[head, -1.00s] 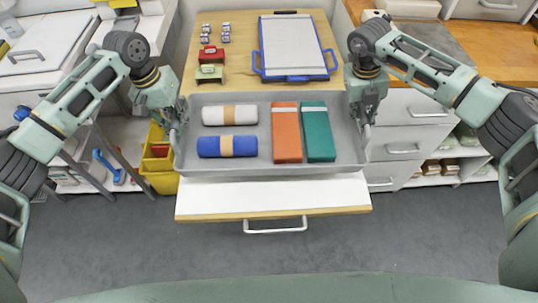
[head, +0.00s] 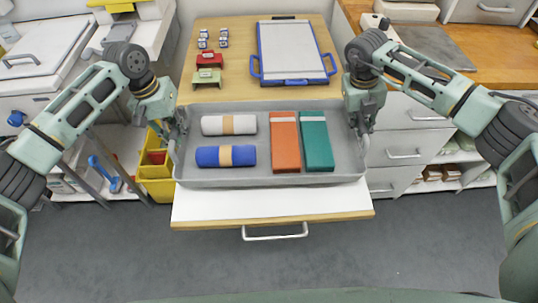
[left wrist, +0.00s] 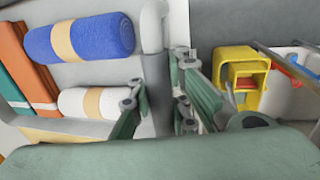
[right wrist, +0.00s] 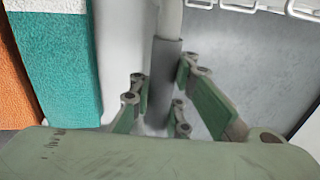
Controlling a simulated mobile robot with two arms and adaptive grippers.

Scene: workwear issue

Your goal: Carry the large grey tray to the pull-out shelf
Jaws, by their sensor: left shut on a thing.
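The large grey tray (head: 270,182) is level above the white pull-out shelf (head: 270,204), whose front part shows. I cannot tell whether a gap remains beneath it. It holds a white roll (head: 228,125), a blue roll (head: 226,156), an orange folded piece (head: 285,142) and a green one (head: 316,142). My left gripper (head: 178,130) is shut on the tray's left handle, seen in the left wrist view (left wrist: 155,90). My right gripper (head: 360,130) has its fingers closed around the right handle, seen in the right wrist view (right wrist: 163,80).
A yellow bin (head: 155,175) stands at left, drawers (head: 403,150) at right. The floor in front is clear.

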